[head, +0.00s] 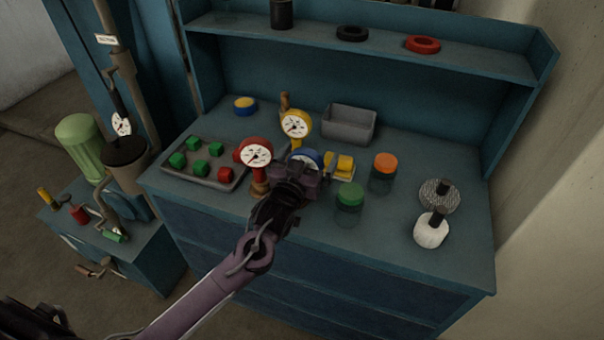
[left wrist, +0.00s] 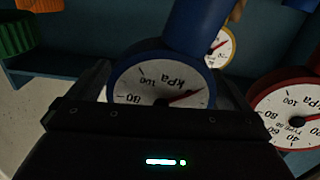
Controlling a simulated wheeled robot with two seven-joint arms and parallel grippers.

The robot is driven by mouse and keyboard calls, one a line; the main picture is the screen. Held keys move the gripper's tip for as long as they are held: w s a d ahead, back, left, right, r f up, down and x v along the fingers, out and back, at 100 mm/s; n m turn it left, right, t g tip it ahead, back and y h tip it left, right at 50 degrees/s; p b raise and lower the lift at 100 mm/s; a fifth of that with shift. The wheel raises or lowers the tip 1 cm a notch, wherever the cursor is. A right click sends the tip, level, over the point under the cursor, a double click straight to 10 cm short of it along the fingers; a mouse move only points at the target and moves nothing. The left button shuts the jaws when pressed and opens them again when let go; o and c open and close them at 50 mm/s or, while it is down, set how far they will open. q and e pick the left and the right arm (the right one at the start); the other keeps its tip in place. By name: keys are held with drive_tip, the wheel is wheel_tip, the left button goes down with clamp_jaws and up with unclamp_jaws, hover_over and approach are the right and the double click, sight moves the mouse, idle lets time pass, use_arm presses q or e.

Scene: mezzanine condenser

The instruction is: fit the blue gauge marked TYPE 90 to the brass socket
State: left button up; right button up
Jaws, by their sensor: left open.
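The blue gauge (head: 303,156) stands on the bench, mostly hidden behind my left gripper (head: 300,176) in the head view. In the left wrist view the blue gauge (left wrist: 193,35) shows its white kPa dial upside down, between the two spread fingers. My left gripper is open around or just in front of it; I cannot tell whether the fingers touch it. The TYPE marking on its dial is not readable. I cannot make out the brass socket for certain in either view. My right gripper is not in view.
A red gauge (head: 254,155) and a yellow gauge (head: 296,124) stand close by. A tray (head: 202,176) of green and red blocks lies left, jars with green (head: 350,194) and orange (head: 385,163) lids right, a grey bin (head: 349,124) behind.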

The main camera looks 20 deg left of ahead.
use_arm(q)
drive_tip(key=c, duration=1.1)
drive_tip(key=shift+r, duration=0.1)
drive_tip(key=shift+c, duration=1)
